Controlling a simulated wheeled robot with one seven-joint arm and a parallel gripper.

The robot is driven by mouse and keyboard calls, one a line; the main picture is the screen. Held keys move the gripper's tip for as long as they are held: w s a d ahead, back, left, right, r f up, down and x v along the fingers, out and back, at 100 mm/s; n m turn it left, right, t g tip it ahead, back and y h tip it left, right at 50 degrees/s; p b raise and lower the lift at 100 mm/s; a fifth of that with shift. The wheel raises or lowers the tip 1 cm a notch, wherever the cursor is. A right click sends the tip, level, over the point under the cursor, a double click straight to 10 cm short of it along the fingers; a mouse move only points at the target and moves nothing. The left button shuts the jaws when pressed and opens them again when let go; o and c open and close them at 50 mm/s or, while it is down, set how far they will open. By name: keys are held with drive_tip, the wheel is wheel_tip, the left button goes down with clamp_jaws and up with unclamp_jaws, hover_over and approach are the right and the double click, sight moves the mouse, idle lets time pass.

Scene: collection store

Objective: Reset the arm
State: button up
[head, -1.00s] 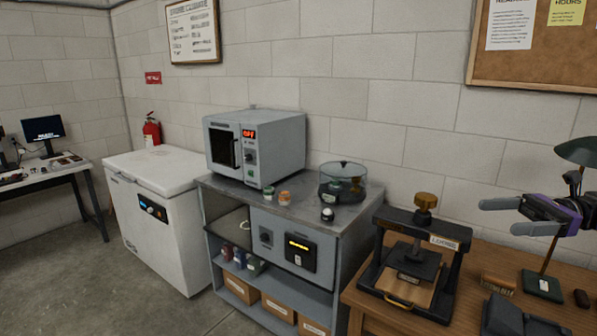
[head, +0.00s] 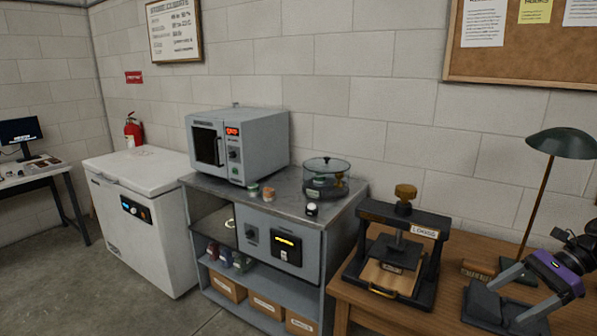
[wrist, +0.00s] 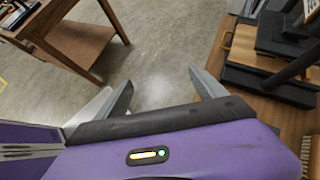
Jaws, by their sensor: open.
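My gripper (head: 515,295) is at the right edge of the head view, low over the wooden table, with two grey fingers spread apart and nothing between them. In the wrist view my gripper (wrist: 160,90) shows its fingers wide apart, with bare floor seen between them. The purple gripper body fills the bottom of that view.
A black press (head: 397,250) stands on the wooden table (head: 352,302), left of my gripper; a green lamp (head: 563,143) stands behind it. A grey cabinet (head: 330,235) carries an oven (head: 237,143) and a glass-covered device (head: 326,180). A white chest freezer (head: 135,220) stands left.

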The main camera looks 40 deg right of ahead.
drive_tip(key=s+a+f+n+g+h+b, duration=0.15)
drive_tip(key=s+f+n+g+h, duration=0.5)
drive_tip(key=s+f, duration=1.9)
drive_tip(key=s+a+f+n+t+h+b, duration=0.1)
drive_tip(key=s+a+f+n, duration=0.25)
drive_tip(key=a, duration=0.25)
drive_tip(key=s+a+f+n+t+h, duration=0.1)
drive_tip(key=s+a+f+n, duration=0.2)
drive_tip(key=s+a, duration=0.25)
drive_tip(key=w+a+r+n+t+b, duration=0.1)
drive_tip(key=w+a+n+t, duration=0.3)
drive_tip(key=a, duration=0.6)
drive_tip(key=w+a+r+n+t, duration=0.1)
drive_tip(key=w+a+n, duration=0.3)
drive_tip(key=a, duration=0.7)
drive_tip(key=w+a+r+n+t, duration=0.2)
drive_tip(key=w+a+r+t, duration=0.2)
drive_tip(key=w+a+r, duration=0.4)
drive_tip(key=w+a+r+n+t+b, duration=0.1)
drive_tip(key=w+a+r+t, duration=0.3)
drive_tip(key=r, duration=0.9)
drive_tip(key=w+a, duration=0.3)
drive_tip(key=w, duration=0.1)
drive_tip(key=shift+w+a+r+n, duration=0.25)
drive_tip(key=shift+a+n, duration=0.1)
drive_tip(key=shift+n, duration=0.05)
